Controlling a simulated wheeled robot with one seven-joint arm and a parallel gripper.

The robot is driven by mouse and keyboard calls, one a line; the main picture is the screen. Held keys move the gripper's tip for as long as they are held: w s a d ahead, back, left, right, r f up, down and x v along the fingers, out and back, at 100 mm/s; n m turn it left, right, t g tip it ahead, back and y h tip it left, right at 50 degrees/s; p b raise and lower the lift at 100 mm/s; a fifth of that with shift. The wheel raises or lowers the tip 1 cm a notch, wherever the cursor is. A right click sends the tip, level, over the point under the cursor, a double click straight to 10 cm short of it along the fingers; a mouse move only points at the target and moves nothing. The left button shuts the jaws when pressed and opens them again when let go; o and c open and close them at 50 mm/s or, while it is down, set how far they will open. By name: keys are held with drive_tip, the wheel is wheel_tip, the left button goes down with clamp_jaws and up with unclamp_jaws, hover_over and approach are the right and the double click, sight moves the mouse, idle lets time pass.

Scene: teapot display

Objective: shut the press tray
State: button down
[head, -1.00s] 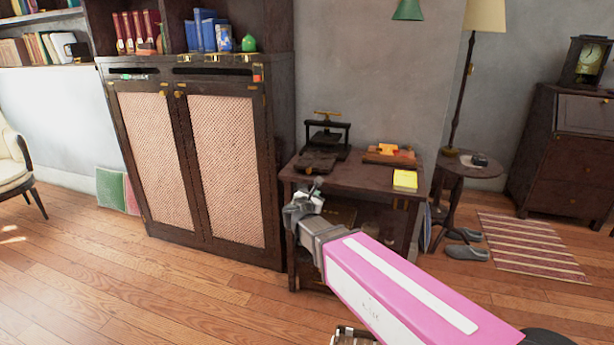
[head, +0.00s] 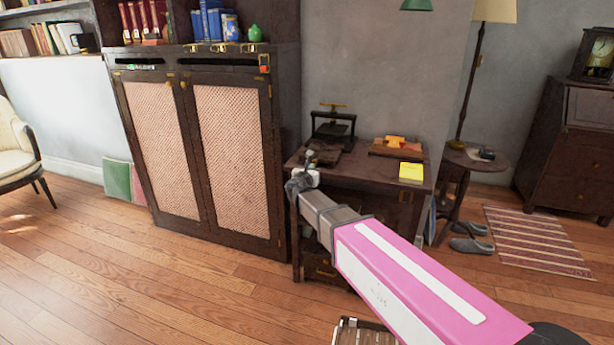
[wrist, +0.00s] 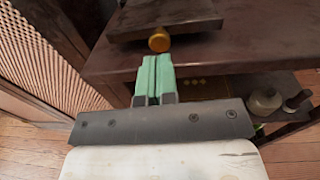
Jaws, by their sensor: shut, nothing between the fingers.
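The dark book press (head: 333,128) with a brass handle on top stands at the back left of the small wooden table. Its dark press tray (head: 326,157) sticks out toward the table's front edge, partly hidden by my gripper in the head view. In the wrist view the tray (wrist: 190,20) lies at the top, with a round brass knob (wrist: 159,40) on its front. My gripper (wrist: 153,62) has its green fingers shut and empty, just below the knob in the picture; I cannot tell whether they touch it. The gripper (head: 311,160) also shows at the table's front left in the head view.
The table top (head: 375,184) also holds a wooden block with orange items (head: 394,146) and a yellow pad (head: 411,172). A tall cabinet (head: 228,160) stands close on the left. A lower shelf with jars (wrist: 265,100) is under the table. The floor in front is mostly clear.

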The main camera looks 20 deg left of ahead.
sight(316, 160)
drive_tip(key=shift+w+f, duration=0.1)
drive_tip(key=shift+w, duration=1.45)
drive_tip(key=w, duration=0.4)
drive_tip(key=shift+d, duration=0.15)
